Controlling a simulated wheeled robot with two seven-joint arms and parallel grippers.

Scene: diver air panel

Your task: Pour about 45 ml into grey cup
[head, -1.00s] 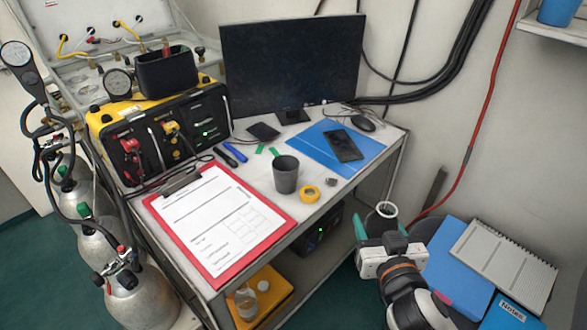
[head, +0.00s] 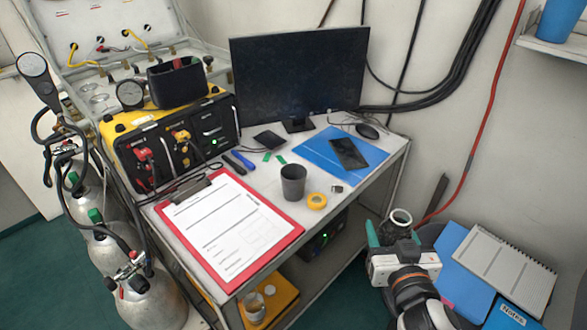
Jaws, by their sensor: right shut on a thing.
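The grey cup (head: 293,184) stands upright on the white table, just right of the red clipboard and left of the yellow tape roll. I cannot see what is inside it. My right gripper (head: 388,236), with teal fingers, is shut on a small round vessel (head: 401,217) with a pale rim and open top. It is held right of the table's edge, well apart from the grey cup. The vessel's contents do not show clearly, and its lower part is hidden by my gripper. My left gripper is out of view.
The clipboard (head: 229,222) fills the table's front left. A yellow tape roll (head: 316,201) is beside the cup; a blue folder (head: 325,150) with a phone (head: 349,153) lies behind. A monitor (head: 298,80) and yellow-black panel (head: 172,150) border the table. Blue folders (head: 467,262) lie at right.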

